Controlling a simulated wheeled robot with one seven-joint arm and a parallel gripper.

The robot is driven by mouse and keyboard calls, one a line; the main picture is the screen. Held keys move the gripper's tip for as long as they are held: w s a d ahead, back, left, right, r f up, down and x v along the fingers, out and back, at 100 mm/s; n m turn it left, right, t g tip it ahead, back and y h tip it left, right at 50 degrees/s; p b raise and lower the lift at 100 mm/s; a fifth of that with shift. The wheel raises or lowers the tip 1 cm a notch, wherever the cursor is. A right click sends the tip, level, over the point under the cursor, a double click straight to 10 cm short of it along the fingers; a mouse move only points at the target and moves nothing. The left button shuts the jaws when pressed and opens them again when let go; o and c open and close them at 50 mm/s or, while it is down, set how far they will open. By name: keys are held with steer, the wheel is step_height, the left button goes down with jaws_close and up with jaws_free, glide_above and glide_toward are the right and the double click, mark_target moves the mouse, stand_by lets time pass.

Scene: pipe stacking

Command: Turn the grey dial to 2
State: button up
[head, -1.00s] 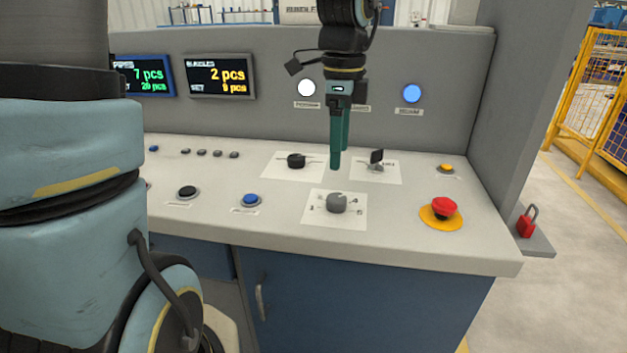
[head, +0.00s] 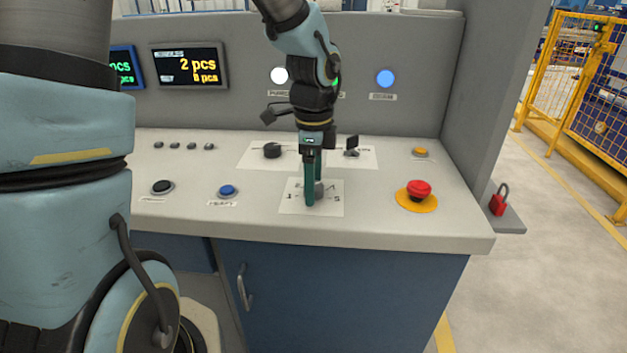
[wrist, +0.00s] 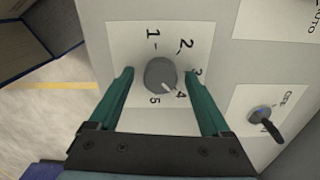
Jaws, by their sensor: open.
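The grey dial (wrist: 158,70) sits on a white label plate (wrist: 120,40) marked 1 to 5. Its white pointer mark is on the side toward the 4. My gripper (wrist: 158,75) is open, with one green finger on each side of the dial and a gap to it in the wrist view. In the head view my gripper (head: 312,198) points down over the plate, and its fingers hide most of the dial (head: 320,188). I cannot tell how far down the fingertips reach beside it.
A black knob (head: 272,150) and a black lever switch (head: 351,147) stand behind the dial. A red emergency button (head: 419,190) is to the right, and a blue button (head: 228,191) is to the left. The wrist view shows a switch (wrist: 263,115) right of the dial.

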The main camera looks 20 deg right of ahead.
jaws_close()
stand_by(0.6)
steer(key=n, duration=0.4)
steer(key=shift+n, duration=0.4)
steer(key=n, duration=1)
steer(key=n+p, duration=0.1)
steer(key=n, duration=0.3)
steer(key=shift+n, duration=0.4)
